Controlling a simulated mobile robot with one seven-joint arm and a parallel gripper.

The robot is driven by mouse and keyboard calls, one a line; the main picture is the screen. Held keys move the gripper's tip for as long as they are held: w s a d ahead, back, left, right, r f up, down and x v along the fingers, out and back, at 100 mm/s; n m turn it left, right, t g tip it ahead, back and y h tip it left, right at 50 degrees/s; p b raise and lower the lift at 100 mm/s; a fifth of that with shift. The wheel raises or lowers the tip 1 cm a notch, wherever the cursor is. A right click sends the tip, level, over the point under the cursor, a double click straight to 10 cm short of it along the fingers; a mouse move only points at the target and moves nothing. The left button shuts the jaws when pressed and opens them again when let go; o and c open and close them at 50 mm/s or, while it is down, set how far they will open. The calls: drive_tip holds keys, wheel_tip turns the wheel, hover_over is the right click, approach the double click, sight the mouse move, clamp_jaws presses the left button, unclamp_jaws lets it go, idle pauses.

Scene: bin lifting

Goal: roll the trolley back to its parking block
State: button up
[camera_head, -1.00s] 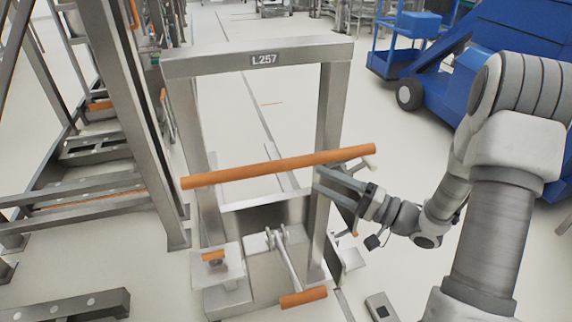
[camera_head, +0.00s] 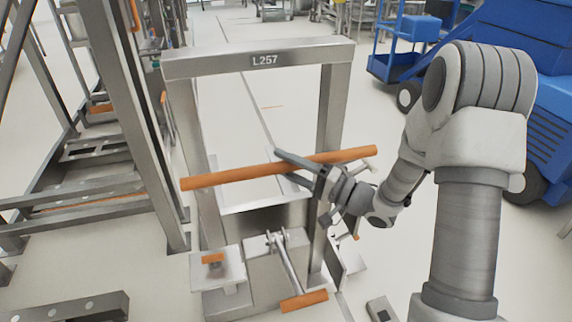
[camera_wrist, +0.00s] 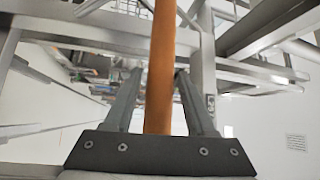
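The trolley (camera_head: 335,110) is a grey steel frame labelled L257, with an orange handle bar (camera_head: 222,179) across it. The bar also runs up between my fingers in the wrist view (camera_wrist: 160,60). My gripper (camera_head: 281,166) is at the bar's middle, one finger on each side. In the wrist view my gripper (camera_wrist: 157,74) is open, with narrow gaps beside the bar. A lever with an orange grip (camera_head: 304,300) and an orange-topped pedal (camera_head: 213,258) sit low on the trolley. I cannot tell which piece is the parking block.
A steel rack (camera_head: 130,110) stands close on the left. A drilled steel beam (camera_head: 70,307) lies at lower left, and a small grey block (camera_head: 381,309) lies right of the trolley. A blue machine (camera_head: 545,90) stands at right. Pale floor is open behind the trolley.

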clamp_jaws()
idle(1.2)
